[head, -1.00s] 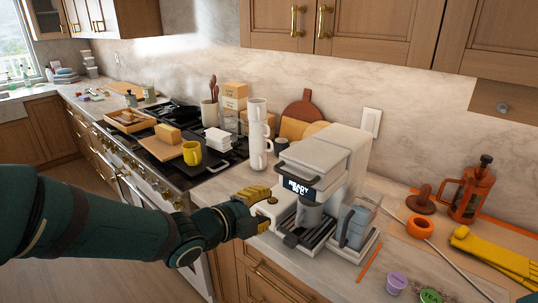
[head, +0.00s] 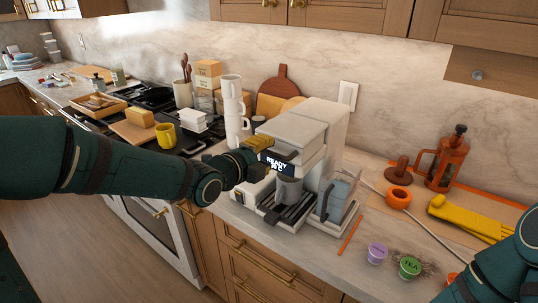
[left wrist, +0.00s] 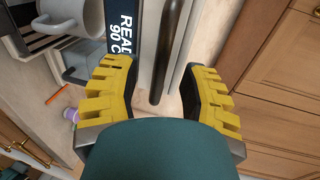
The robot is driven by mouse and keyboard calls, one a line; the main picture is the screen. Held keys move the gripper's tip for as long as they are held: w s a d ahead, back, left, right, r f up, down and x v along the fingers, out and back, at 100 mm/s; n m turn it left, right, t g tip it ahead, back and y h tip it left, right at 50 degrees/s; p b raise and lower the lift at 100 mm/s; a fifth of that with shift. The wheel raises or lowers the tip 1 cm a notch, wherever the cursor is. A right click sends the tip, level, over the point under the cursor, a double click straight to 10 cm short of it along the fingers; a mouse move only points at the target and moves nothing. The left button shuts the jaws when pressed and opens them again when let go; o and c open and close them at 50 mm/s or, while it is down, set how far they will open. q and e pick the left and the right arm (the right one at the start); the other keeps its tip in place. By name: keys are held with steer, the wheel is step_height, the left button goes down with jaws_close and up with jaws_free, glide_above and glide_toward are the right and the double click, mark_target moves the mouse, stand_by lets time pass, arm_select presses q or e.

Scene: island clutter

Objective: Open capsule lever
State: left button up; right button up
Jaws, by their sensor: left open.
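The white coffee machine (head: 318,125) stands on the counter, its display (head: 278,164) reading READY, with a grey cup (head: 289,188) under the spout. My left gripper (head: 264,158) is open at the machine's left side, beside the display. In the left wrist view the open yellow fingers (left wrist: 160,75) lie either side of a dark rounded bar (left wrist: 172,48), apparently the capsule lever, next to the display (left wrist: 124,40). The fingers do not appear closed on it. The lever is hidden behind the gripper in the head view. My right arm shows at lower right; its gripper is out of view.
Stacked white cups (head: 233,105) stand just behind my left gripper. A grey-blue water jug (head: 337,198) sits right of the cup. Purple (head: 377,253) and green (head: 410,267) capsules lie at the counter's front. A French press (head: 447,160) and yellow gloves (head: 470,218) are farther right.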

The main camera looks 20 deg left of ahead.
arm_select(q)
steer(key=shift+x, duration=1.1)
jaws_close()
steer(key=shift+r, duration=0.15)
